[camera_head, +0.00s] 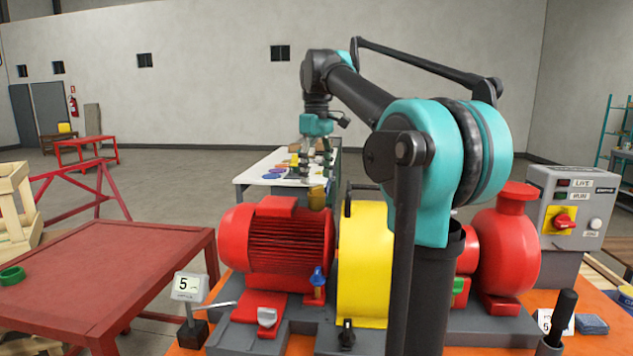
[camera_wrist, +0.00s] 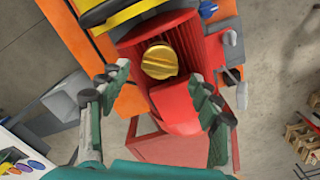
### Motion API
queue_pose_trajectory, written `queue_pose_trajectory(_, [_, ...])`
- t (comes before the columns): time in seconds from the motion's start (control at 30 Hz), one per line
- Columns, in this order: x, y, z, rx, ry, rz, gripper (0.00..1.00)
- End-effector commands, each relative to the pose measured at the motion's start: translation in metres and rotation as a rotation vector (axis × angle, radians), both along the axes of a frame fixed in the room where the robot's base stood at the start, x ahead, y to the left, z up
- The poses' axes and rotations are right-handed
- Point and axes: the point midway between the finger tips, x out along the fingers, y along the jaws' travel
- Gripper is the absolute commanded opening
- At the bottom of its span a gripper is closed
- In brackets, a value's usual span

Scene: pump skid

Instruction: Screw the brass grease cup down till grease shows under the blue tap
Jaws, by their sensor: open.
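The brass grease cup (camera_head: 317,198) stands at the top of the red motor's right end, beside the yellow guard. In the wrist view the cup's ribbed round cap (camera_wrist: 160,62) shows from above, between and a little beyond my fingertips. My gripper (camera_head: 316,165) is above the cup, pointing down, with its fingers apart and empty; they also show spread in the wrist view (camera_wrist: 157,80). The blue tap (camera_head: 318,278) sits low at the motor's front right, on a red block. Whether any grease lies under it is too small to tell.
The red motor (camera_head: 275,246) and yellow guard (camera_head: 364,265) crowd the cup. My arm hides part of the skid right of the guard. A red pump (camera_head: 508,250) and switch box (camera_head: 568,210) stand at right. A red table (camera_head: 110,270) is at left.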

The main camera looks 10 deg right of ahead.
Motion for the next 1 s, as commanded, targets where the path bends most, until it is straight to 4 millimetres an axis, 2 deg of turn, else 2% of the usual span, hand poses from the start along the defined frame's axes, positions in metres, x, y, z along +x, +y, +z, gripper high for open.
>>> queue_pose_trajectory(0.2, [0.0, 0.0, -0.021, 0.0, 0.0, 0.0, 0.64])
queue_pose_trajectory(0.57, [0.0, 0.0, -0.024, 0.0, 0.0, 0.0, 0.63])
queue_pose_trajectory(0.93, [0.0, 0.0, -0.024, 0.0, 0.0, 0.0, 0.17])
queue_pose_trajectory(1.0, [0.0, 0.0, -0.024, 0.0, 0.0, 0.0, 0.14])
